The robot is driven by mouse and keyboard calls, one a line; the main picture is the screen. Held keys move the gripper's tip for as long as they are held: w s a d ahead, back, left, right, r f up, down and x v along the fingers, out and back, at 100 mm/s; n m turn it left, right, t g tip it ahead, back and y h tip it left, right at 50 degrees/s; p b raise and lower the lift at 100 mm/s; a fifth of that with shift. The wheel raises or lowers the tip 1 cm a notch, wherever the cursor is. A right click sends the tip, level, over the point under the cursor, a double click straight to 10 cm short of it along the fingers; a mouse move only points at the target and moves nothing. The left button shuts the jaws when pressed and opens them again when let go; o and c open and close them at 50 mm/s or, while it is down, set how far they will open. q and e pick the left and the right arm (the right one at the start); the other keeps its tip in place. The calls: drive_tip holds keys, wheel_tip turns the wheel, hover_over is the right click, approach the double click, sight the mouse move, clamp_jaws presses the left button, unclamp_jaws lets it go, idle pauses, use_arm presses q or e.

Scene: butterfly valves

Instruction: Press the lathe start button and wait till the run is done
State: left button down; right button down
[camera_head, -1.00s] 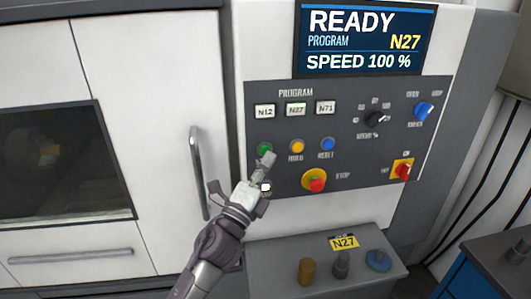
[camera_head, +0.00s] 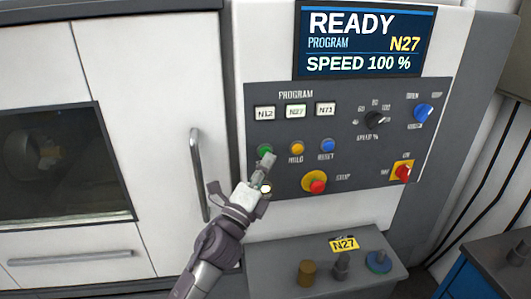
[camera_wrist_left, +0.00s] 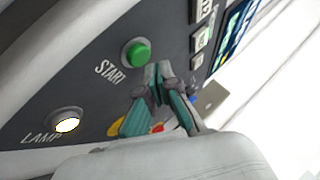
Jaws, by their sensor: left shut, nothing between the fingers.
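The green START button (camera_head: 265,149) is on the grey control panel (camera_head: 350,180). It also shows in the left wrist view (camera_wrist_left: 135,53), with its label beside it. My left gripper (camera_head: 270,159) is shut and empty, its tips just below and to the right of the button. In the left wrist view the shut fingertips (camera_wrist_left: 158,72) lie beside the button without covering it; whether they touch it I cannot tell. The display (camera_head: 362,40) reads READY, PROGRAM N27, SPEED 100 %. The lamp (camera_wrist_left: 67,122) glows. My right gripper is not in view.
HOLD (camera_head: 297,148) and RESET (camera_head: 327,145) buttons sit right of START, with a red STOP button (camera_head: 317,186) below. A lathe door with a handle (camera_head: 200,175) is at left. A shelf (camera_head: 260,255) with several small parts and an N27 tag is below.

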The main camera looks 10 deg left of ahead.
use_arm(q)
drive_tip(key=shift+w, duration=0.2)
idle(0.4)
drive_tip(key=shift+w+a, duration=0.15)
drive_tip(key=shift+w, duration=0.1)
drive_tip(key=shift+w+a, duration=0.1)
drive_tip(key=shift+w, duration=0.3)
idle(0.8)
drive_tip(key=shift+s, duration=0.15)
drive_tip(key=shift+s+d, duration=0.25)
drive_tip(key=shift+s, duration=0.45)
drive_tip(key=shift+s, duration=0.1)
drive_tip(key=s, duration=0.1)
drive_tip(key=s+d, duration=0.1)
drive_tip(key=s, duration=0.2)
drive_tip(key=shift+s+d+p, duration=0.25)
drive_tip(key=shift+d+p, duration=0.05)
drive_tip(key=shift+p, duration=0.05)
